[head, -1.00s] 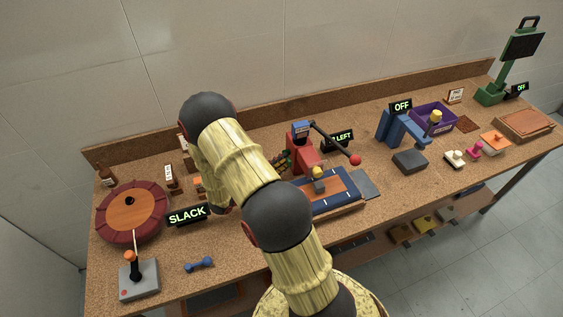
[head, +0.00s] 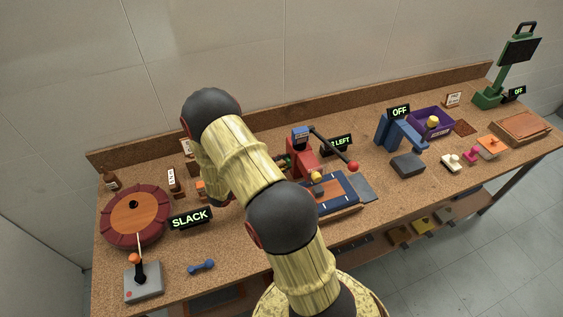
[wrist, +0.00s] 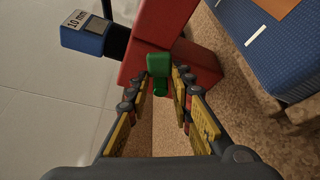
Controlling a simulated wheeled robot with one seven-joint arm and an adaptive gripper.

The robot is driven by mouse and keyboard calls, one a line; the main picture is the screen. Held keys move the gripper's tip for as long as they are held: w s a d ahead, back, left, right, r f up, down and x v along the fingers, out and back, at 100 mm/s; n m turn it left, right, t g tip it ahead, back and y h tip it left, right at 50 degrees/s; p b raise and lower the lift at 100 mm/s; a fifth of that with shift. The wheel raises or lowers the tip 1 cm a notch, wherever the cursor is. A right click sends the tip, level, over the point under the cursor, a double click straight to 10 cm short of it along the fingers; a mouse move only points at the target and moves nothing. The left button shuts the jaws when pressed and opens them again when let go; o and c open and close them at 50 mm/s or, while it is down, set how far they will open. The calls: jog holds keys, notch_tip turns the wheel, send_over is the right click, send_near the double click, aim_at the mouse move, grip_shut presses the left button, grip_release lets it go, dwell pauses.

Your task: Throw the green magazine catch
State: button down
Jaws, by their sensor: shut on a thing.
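The green magazine catch (wrist: 157,66) is a small block on the side of the red tool body (wrist: 172,35) in the wrist view. My gripper (wrist: 160,80) has its two yellow-padded fingers on either side of the catch and is shut on it. In the head view the red tool (head: 300,158) stands at the middle of the bench, with a long black lever ending in a red ball (head: 353,167). My arm hides the gripper and the catch there.
A blue padded bed (head: 341,187) lies right in front of the red tool. A sign reading LEFT (head: 342,143) stands behind the lever, its start partly covered. A SLACK sign (head: 190,218) and a round red-rimmed wheel (head: 137,213) are at left. A blue press (head: 394,133) is at right.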

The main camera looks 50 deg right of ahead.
jog(key=n+p, duration=0.1)
jog(key=r+n+g+y+p, duration=0.1)
jog(key=shift+w+d+r+n+p, duration=0.2)
jog(key=shift+w+n+p, duration=0.1)
jog(key=shift+w+n, duration=0.1)
jog(key=shift+w+d+r+n+g+y+p, duration=0.15)
jog(key=shift+n+g+y+p, duration=0.15)
jog(key=shift+n+p, duration=0.2)
jog(key=shift+w+d+r+n+g+y+p, duration=0.1)
jog(key=shift+n+g+y+p, duration=0.15)
jog(key=shift+n+p, duration=0.2)
jog(key=shift+w+d+r+n+g+y+p, duration=0.1)
jog(key=shift+w+n+g+y+p, duration=0.2)
jog(key=shift+n+p, duration=0.25)
jog(key=shift+w+d+r+n+g+y+p, duration=0.1)
jog(key=shift+w+n+g+y+p, duration=0.2)
jog(key=shift+n, duration=0.4)
jog(key=shift+w+d+n+g+y+p, duration=0.1)
jog(key=shift+w+n+g+y+p, duration=0.15)
jog(key=shift+n, duration=0.2)
jog(key=shift+w+d+n+g+y+p, duration=0.1)
jog(key=shift+n+g+p, duration=0.15)
jog(key=shift+n, duration=0.2)
jog(key=c, duration=1.6)
grip_release()
jog(key=shift+o, duration=0.2)
jog(key=v, duration=1.2)
